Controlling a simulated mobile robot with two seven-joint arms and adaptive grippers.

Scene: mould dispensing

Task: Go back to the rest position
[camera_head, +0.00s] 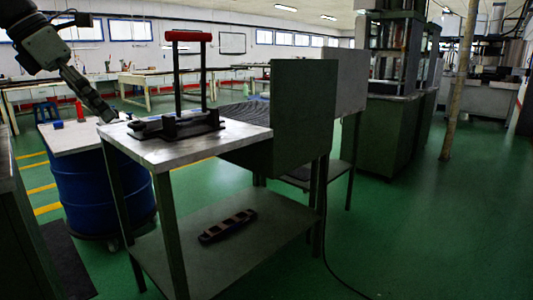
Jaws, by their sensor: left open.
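My left gripper (106,115) comes in from the upper left, its fingers pointing down and right near the left edge of the table (245,141). It is open, and nothing shows in it. A black mould (178,125) with an upright frame and a red handle (188,36) stands on that table, to the right of the gripper and apart from it. My right gripper is not in view.
A blue drum (92,190) with a board on top stands left of the table. A dark moulded part (227,226) lies on the lower shelf. A green panel (300,115) rises at the table's right end. Green floor (430,220) is clear at right.

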